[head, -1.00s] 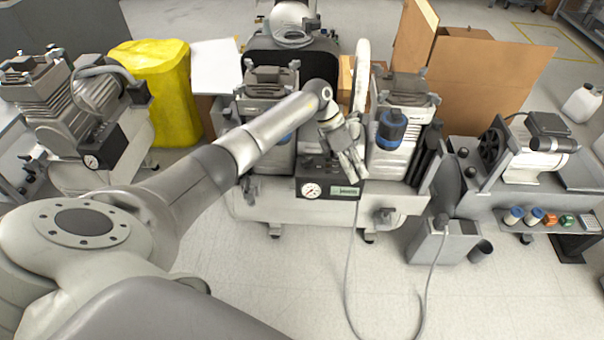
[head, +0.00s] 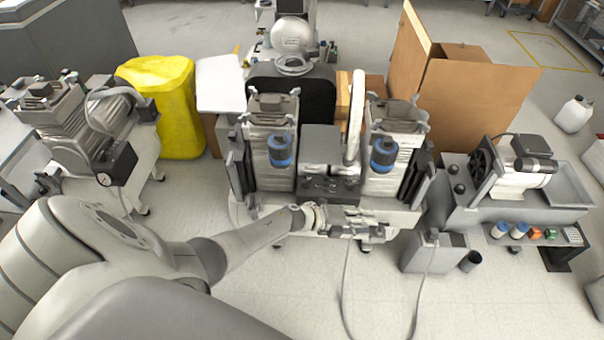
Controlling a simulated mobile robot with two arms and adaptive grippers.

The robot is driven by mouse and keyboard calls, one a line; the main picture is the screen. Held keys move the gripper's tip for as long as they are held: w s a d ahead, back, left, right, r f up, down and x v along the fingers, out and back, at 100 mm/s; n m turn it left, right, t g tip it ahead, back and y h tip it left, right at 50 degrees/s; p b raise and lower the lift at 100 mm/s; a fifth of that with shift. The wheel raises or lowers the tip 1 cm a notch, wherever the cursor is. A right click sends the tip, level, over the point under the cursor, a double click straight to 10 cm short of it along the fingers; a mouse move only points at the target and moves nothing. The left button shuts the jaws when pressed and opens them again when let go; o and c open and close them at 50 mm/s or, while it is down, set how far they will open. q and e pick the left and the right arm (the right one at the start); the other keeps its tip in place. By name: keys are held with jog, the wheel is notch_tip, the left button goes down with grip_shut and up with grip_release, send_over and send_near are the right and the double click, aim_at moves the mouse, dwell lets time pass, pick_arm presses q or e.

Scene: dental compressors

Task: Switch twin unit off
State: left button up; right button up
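The twin unit is the compressor in the middle of the head view, with a left pump head (head: 270,150) and a right pump head (head: 392,150) on a pale tank. A grey box (head: 322,143) and a dark control block (head: 330,186) sit between the heads. My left arm reaches in low from the left. My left gripper (head: 372,222) lies across the front of the unit, just below the control block, pointing right. It hides the gauge and panel front. Its fingers are too small and cluttered to tell their opening or any contact. My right gripper is out of view.
Another compressor (head: 62,125) stands at left, beside a yellow covered object (head: 163,105). At right is a unit with a motor (head: 522,165) and a shelf of small coloured jars. Cardboard boxes (head: 470,100) stand behind. A hose runs over the clear floor in front.

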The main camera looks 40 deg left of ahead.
pick_arm(q)
jog(key=s+a+f+n+y+p, duration=0.3)
jog(key=s+f+n, duration=0.4)
jog(key=s, duration=0.3)
jog(key=s+a+f+n+g+y+p, duration=0.1)
jog(key=s+a+f+n+y+p, duration=0.2)
jog(key=s+f+n, duration=0.4)
jog(key=s+a+n+y, duration=0.1)
jog(key=s+y, duration=0.1)
jog(key=s, duration=0.1)
jog(key=shift+a+n, duration=0.4)
jog(key=shift+w+f, duration=0.1)
jog(key=shift+f, duration=0.05)
